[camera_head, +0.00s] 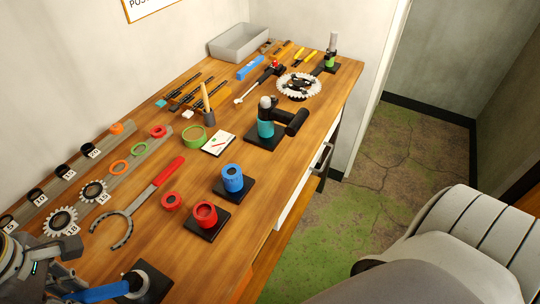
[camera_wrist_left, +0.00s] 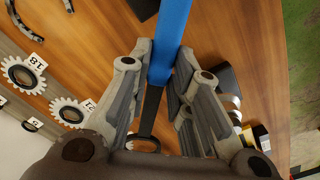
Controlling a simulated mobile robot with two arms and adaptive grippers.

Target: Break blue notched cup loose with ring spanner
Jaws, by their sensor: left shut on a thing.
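The blue notched cup (camera_head: 232,178) stands upright on a black square base (camera_head: 236,191) near the middle of the bench. My left gripper (camera_wrist_left: 163,70) is shut on a blue-handled spanner (camera_wrist_left: 168,35); its dark shank and a small ring end show between and below the fingers in the left wrist view. In the head view the blue handle (camera_head: 100,293) lies at the lower left, well apart from the blue cup, and much of that gripper is cut off by the frame edge. My right gripper is not in view.
A red cup (camera_head: 205,214) on a black base and a loose red ring (camera_head: 171,201) are near the blue cup. A red-handled hook spanner (camera_head: 165,172) lies left. A teal-and-black device (camera_head: 266,128) stands behind. A dark stand (camera_head: 150,285) is at the front.

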